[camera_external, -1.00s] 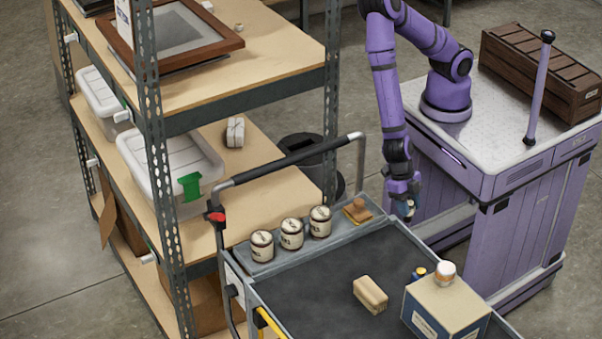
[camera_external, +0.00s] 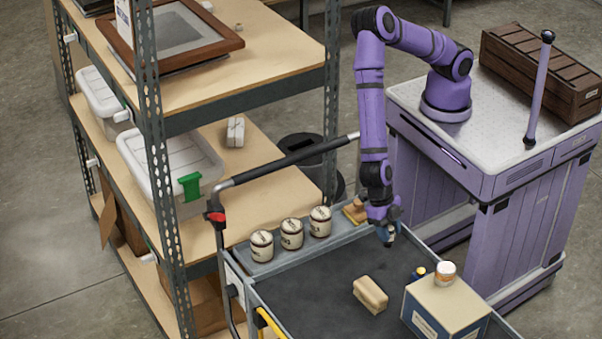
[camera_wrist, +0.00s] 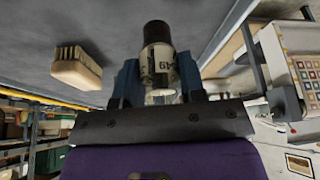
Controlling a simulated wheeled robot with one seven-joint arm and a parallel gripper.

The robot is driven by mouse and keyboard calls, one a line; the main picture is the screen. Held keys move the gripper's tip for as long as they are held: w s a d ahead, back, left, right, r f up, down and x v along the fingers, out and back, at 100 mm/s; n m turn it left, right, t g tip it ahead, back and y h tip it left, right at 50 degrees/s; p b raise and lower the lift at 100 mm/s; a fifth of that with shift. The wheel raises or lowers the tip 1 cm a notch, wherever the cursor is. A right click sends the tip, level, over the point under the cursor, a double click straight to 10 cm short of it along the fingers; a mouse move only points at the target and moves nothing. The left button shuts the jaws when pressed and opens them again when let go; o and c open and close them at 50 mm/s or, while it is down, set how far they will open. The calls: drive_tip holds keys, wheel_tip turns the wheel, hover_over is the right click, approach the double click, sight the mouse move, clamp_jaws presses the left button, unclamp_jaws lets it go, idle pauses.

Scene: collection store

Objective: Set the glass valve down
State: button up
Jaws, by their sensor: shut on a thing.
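The glass valve (camera_wrist: 158,62) is a small cylinder with a dark cap, a pale printed label and a clear end. In the wrist view it sits between the blue fingers of my gripper (camera_wrist: 158,85), which is shut on it. In the external view my gripper (camera_external: 388,238) points down over the far right part of the cart's dark top (camera_external: 325,275). The valve is mostly hidden there, and I cannot tell whether it touches the surface.
A beige brush (camera_external: 370,294) lies on the cart top, before a labelled box (camera_external: 445,308) with a white-capped jar (camera_external: 445,272). Several labelled jars (camera_external: 291,234) and a wooden block (camera_external: 355,211) stand in the back ledge. Dark surface left of my gripper is clear.

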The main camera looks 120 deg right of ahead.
drive_tip(key=shift+w+a+f, duration=0.15)
drive_tip(key=shift+w, duration=0.25)
drive_tip(key=shift+f, duration=1.65)
drive_tip(key=shift+f, duration=0.15)
drive_tip(key=o, duration=0.9)
drive_tip(key=v, duration=1.2)
drive_tip(key=shift+r, duration=0.2)
